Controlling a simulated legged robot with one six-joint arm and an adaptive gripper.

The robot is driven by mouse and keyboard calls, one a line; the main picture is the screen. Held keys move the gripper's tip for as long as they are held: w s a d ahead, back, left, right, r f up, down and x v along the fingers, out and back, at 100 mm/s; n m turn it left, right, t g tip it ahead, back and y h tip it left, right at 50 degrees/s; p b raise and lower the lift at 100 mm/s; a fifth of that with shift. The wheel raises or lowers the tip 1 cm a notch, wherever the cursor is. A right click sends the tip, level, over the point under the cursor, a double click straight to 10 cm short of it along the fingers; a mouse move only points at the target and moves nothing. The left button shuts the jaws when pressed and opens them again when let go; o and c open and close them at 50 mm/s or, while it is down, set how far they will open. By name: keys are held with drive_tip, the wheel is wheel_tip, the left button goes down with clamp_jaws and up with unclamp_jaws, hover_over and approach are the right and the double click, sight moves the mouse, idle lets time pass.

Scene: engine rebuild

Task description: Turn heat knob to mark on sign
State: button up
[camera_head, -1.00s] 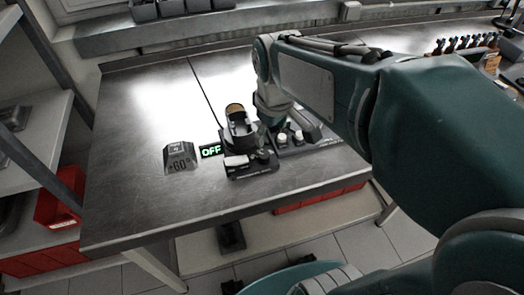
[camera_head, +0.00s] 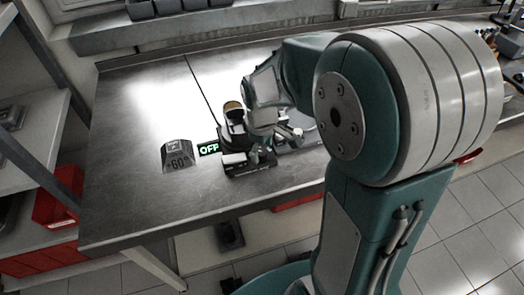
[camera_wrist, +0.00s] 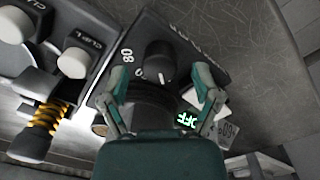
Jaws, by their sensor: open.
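The heat knob (camera_wrist: 160,62) is round and black with a white pointer line, on a black heater unit with printed numbers, seen in the wrist view. The unit's base (camera_head: 240,172) shows in the head view, with a green lit OFF display (camera_head: 208,149). The grey sign (camera_head: 178,157) stands left of it and appears to read +60°. My gripper (camera_wrist: 163,78) is open in the wrist view, its fingertips spread on either side of the knob's near side. I cannot tell whether they touch it. In the head view my arm hides most of the knob.
A neighbouring control unit with white knobs (camera_wrist: 74,62) and a part with a yellow spring (camera_wrist: 46,118) are close beside my gripper. The metal bench (camera_head: 130,190) is clear to the left. Red bins (camera_head: 56,196) sit on the left shelf.

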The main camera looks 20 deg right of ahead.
drive_tip(key=shift+f, duration=0.75)
clamp_jaws()
drive_tip(key=shift+m, duration=0.3)
drive_tip(key=m, duration=0.4)
drive_tip(key=shift+m, duration=0.3)
drive_tip(key=shift+s+m, duration=0.1)
drive_tip(key=shift+m, duration=2.2)
